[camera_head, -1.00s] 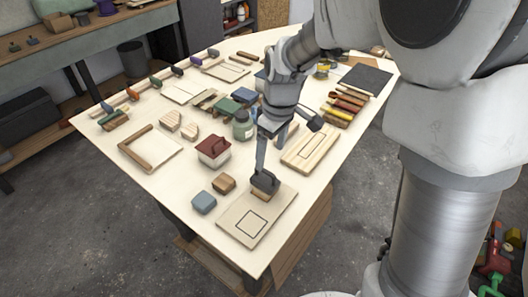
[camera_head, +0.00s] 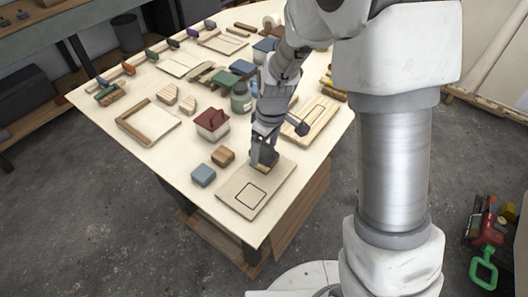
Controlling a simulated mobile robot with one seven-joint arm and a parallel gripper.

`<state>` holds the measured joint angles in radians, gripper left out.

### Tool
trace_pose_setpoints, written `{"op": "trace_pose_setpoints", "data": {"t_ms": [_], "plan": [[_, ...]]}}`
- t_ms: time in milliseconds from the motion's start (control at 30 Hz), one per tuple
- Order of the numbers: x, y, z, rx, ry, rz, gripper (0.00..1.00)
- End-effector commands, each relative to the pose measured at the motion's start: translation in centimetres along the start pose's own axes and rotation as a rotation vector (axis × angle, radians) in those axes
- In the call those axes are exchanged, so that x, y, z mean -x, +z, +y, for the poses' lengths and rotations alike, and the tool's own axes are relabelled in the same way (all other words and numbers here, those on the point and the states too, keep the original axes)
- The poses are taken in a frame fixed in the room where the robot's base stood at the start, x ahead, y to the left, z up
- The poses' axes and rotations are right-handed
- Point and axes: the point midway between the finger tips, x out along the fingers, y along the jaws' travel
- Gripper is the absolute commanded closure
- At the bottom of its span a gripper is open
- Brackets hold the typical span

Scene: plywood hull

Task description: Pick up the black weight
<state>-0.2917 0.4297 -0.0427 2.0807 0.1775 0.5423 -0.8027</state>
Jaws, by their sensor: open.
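The black weight (camera_head: 266,158) is a small dark block at the back end of a flat wooden board (camera_head: 232,194). A light wooden piece shows just under it. My gripper (camera_head: 264,151) points down over the weight, with its open fingers beside it. The fingers hide part of the weight, and I cannot tell whether they touch it. A dark square outline (camera_head: 250,195) is drawn on the front part of the board.
A blue-grey block (camera_head: 203,175) and a brown wooden block (camera_head: 223,156) lie left of the board. A red-roofed white box (camera_head: 211,124) and a green jar (camera_head: 240,98) stand behind. The table edge is close on the board's right.

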Motion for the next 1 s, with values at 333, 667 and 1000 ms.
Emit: {"op": "trace_pose_setpoints", "data": {"t_ms": [333, 667, 1000], "plan": [[0.04, 0.0, 0.01, 0.0, 0.0, 0.0, 0.62], [0.06, 0.0, 0.02, 0.0, 0.0, 0.0, 1.0], [0.16, -0.08, 0.06, 0.0, 0.002, 0.002, 1.0]]}}
